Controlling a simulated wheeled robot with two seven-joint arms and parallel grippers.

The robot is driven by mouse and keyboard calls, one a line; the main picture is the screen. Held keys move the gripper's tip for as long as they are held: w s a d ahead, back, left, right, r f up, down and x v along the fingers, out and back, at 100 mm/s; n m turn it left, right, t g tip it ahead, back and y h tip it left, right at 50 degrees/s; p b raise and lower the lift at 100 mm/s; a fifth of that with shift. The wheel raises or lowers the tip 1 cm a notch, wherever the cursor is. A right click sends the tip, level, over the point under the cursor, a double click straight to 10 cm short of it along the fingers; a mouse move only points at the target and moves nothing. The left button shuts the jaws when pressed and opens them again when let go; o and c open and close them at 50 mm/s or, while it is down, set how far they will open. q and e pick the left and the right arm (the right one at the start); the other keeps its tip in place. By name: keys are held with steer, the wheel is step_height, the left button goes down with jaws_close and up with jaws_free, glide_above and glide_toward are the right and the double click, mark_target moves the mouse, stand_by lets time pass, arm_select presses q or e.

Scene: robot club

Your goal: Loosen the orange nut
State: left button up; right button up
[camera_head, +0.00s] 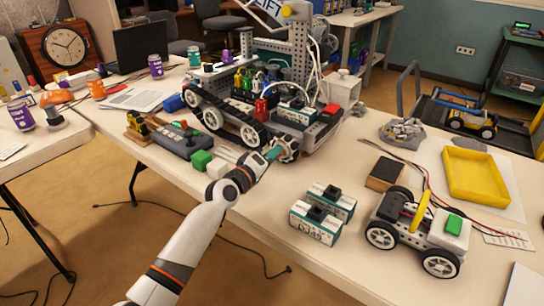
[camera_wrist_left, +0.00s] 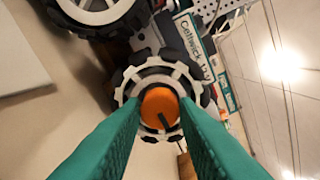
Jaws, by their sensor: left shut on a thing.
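The orange nut (camera_wrist_left: 158,103) sits at the centre of a light-rimmed wheel with dark tread blocks (camera_wrist_left: 166,72). In the left wrist view, my left gripper's green fingers (camera_wrist_left: 160,112) reach it from both sides and are shut on it. A dark line or slot shows on the nut's face. In the head view, my left gripper (camera_head: 276,153) is at the wheel (camera_head: 285,145) on the near front corner of the large tracked robot (camera_head: 310,136), and the nut itself is hidden there. My right gripper is not in view.
Two battery packs (camera_head: 318,221), a small white-wheeled car (camera_head: 420,233) and a yellow tray (camera_head: 478,176) stand to the right. The table's front edge runs under my arm.

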arm_select(q)
steer(key=shift+f, duration=0.1)
steer(key=o, duration=1)
steer(key=shift+s+a, duration=0.1)
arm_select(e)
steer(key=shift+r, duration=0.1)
arm_select(q)
steer(key=shift+s+a, duration=0.2)
steer(key=p+v, duration=0.1)
steer(key=v, duration=0.3)
steer(key=shift+s+a+p, duration=0.15)
steer(key=shift+s+p, duration=0.1)
steer(key=shift+p, duration=0.1)
steer(key=v, duration=0.6)
steer(key=shift+s+a+p, duration=0.2)
steer(key=shift+s+p, duration=0.05)
steer(key=shift+p, duration=0.05)
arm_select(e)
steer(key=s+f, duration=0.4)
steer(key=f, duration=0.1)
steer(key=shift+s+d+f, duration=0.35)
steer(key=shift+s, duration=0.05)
